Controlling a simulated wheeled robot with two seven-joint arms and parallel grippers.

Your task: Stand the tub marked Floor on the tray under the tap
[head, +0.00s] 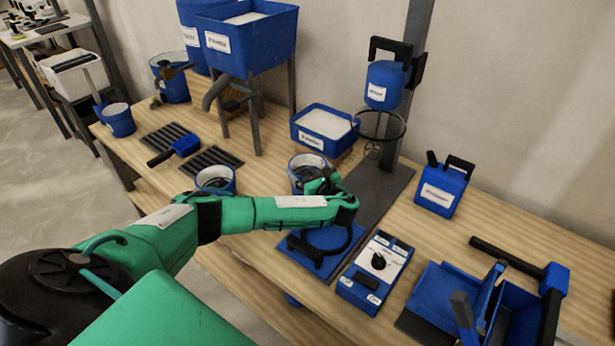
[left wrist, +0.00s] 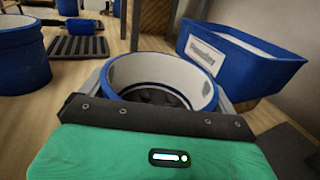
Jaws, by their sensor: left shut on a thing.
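My left gripper (head: 318,182) is shut on a blue-rimmed, white-lined tub (head: 303,160). In the left wrist view the tub (left wrist: 160,66) stands upright between the fingers, its inside dark at the bottom. I cannot read a Floor mark on it. A grey tap (head: 214,92) slopes down from a blue hopper (head: 247,38) on legs. Two dark slatted trays (head: 212,161) lie on the bench left of the held tub, near the hopper's legs. Another blue tub (head: 215,180) stands just left of the held one, partly behind my arm. My right gripper is not in view.
A blue bin of white material (head: 325,128) stands just behind the held tub. A blue dispenser (head: 384,85) hangs on a post at right. A control box (head: 376,272) stands in front.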

